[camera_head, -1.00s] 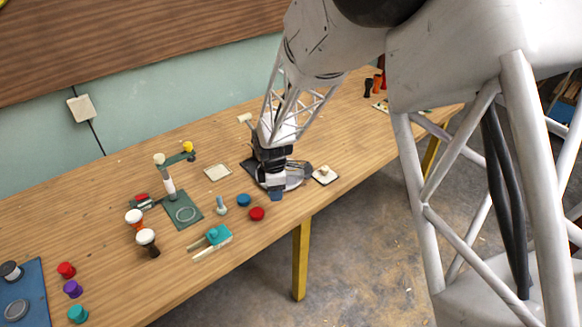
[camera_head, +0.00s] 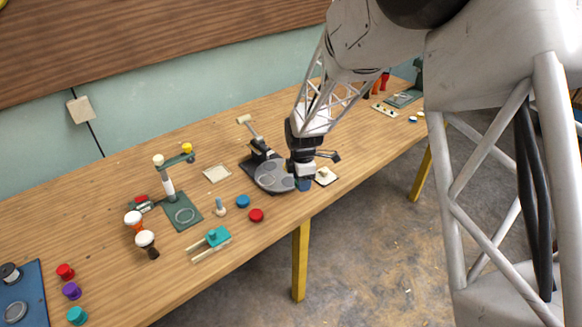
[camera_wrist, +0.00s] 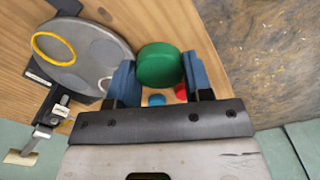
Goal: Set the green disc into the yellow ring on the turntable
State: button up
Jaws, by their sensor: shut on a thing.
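In the wrist view my gripper (camera_wrist: 162,82) is shut on the green disc (camera_wrist: 158,64), which sits between its two blue fingertips. In the head view my gripper (camera_head: 304,184) hangs at the right side of the grey turntable (camera_head: 270,187), and the disc is hidden there. The turntable (camera_wrist: 115,54) shows at the upper left of the wrist view, to the left of the held disc. The yellow ring (camera_wrist: 53,48) lies on the turntable's far left part in that view. Other round outlines, one of them white, also mark its top.
A blue disc (camera_head: 243,201) and a red disc (camera_head: 257,215) lie left of the turntable near the front edge.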

jog(key=shift+w, duration=0.1)
jog(key=w+a, duration=0.1)
jog(key=w, duration=0.3)
jog(key=w+a+f, duration=0.1)
jog(key=w+a, duration=0.1)
jog(key=w, duration=0.3)
jog(key=w+a, duration=0.1)
jog(key=w, duration=0.4)
jog(key=shift+w+a+f, duration=0.1)
jog(key=shift+a+f, duration=0.1)
jog(key=shift+a, duration=0.05)
jog(key=shift+w, duration=0.15)
jog(key=shift+w+a, duration=0.15)
jog(key=shift+w, duration=0.05)
jog(key=shift+f, duration=1.8)
